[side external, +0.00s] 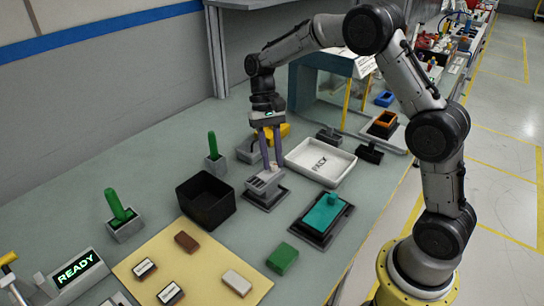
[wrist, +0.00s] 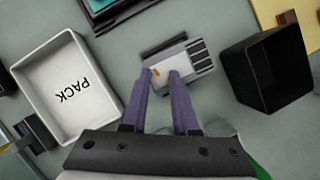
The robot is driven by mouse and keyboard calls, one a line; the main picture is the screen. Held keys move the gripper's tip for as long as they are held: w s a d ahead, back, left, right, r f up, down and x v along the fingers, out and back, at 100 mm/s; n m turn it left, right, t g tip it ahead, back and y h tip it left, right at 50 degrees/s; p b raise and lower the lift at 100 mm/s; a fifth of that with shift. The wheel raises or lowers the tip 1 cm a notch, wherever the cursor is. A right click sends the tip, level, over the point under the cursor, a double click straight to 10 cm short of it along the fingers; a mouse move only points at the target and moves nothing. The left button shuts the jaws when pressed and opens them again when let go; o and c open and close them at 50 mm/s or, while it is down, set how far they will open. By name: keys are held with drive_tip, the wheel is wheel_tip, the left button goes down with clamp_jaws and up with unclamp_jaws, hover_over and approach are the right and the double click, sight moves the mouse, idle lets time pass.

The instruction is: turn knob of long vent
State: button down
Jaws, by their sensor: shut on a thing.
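The long vent (side external: 262,186) is a light grey block with dark slots on a dark base, in the middle of the bench. In the wrist view the vent (wrist: 190,55) lies just beyond my fingertips, its slotted end to the right. My gripper (side external: 271,167) points down at the vent from above. In the wrist view its two purple fingers (wrist: 160,76) straddle the vent's left end, shut on the knob there. A small orange mark (wrist: 156,71) shows between the fingertips. The fingers hide most of the knob.
A white PACK tray (side external: 320,160) stands close to the right of the vent, and a black bin (side external: 206,200) to its left. A teal block on a dark plate (side external: 322,214) lies in front. A green lever (side external: 213,146) stands behind the bin.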

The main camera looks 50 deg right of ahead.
idle(0.8)
drive_tip(key=c, duration=0.7)
unclamp_jaws()
drive_tip(key=shift+o, duration=0.2)
drive_tip(key=shift+r, duration=0.1)
drive_tip(key=v, duration=1.3)
drive_tip(key=shift+r, duration=0.3)
drive_tip(key=shift+w, duration=0.1)
